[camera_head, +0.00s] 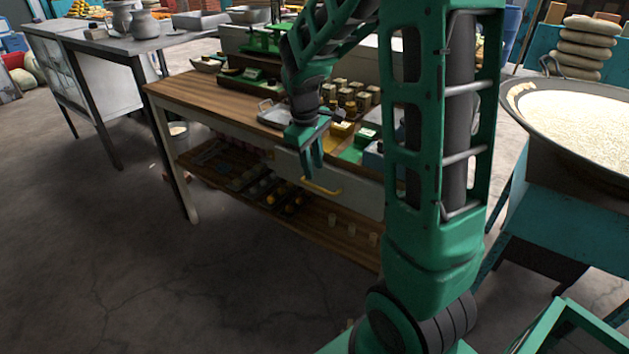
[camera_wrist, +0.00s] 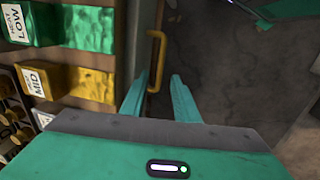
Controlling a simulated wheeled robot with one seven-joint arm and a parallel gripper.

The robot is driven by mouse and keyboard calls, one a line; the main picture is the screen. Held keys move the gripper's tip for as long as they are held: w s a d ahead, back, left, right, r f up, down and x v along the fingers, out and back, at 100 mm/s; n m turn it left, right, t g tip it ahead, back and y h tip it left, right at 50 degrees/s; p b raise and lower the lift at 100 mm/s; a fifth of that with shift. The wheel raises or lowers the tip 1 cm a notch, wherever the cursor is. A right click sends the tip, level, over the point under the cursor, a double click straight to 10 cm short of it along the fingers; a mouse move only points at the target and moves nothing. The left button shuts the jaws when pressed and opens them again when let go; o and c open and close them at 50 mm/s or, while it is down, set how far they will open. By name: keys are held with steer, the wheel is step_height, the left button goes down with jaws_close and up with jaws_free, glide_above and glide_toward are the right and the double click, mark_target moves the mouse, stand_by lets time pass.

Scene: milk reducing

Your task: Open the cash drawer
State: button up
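The cash drawer (camera_head: 345,188) is a pale grey front under the wooden counter, with a yellow bar handle (camera_head: 321,187). The drawer looks closed. The yellow handle also shows in the wrist view (camera_wrist: 157,62), upright in the picture and just beyond my fingertips. My gripper (camera_head: 312,168) points down in front of the counter edge, close to the handle's left end in the head view. In the wrist view my gripper (camera_wrist: 156,88) has its two teal fingers apart, with a gap between them. The handle's lower end appears in line with that gap; whether it touches a finger cannot be told.
The wooden counter (camera_head: 190,88) carries small jars, a metal tray and green and yellow boxes, the green box (camera_wrist: 75,28) lying near my gripper. A lower shelf (camera_head: 300,225) holds cups and bottles. A wide grain pan (camera_head: 585,125) stands right. Floor in front is clear.

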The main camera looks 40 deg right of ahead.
mark_target(316, 187)
steer(key=shift+w+d+f, duration=0.1)
steer(key=shift+d+f, duration=0.1)
steer(key=shift+f, duration=0.85)
steer(key=shift+s+d+f, duration=0.1)
steer(key=shift+d+f, duration=0.1)
steer(key=shift+f, duration=0.8)
steer(key=shift+w+d+f, duration=0.1)
steer(key=shift+d+f, duration=0.1)
steer(key=shift+f, duration=0.85)
steer(key=shift+w, duration=0.1)
jaws_close()
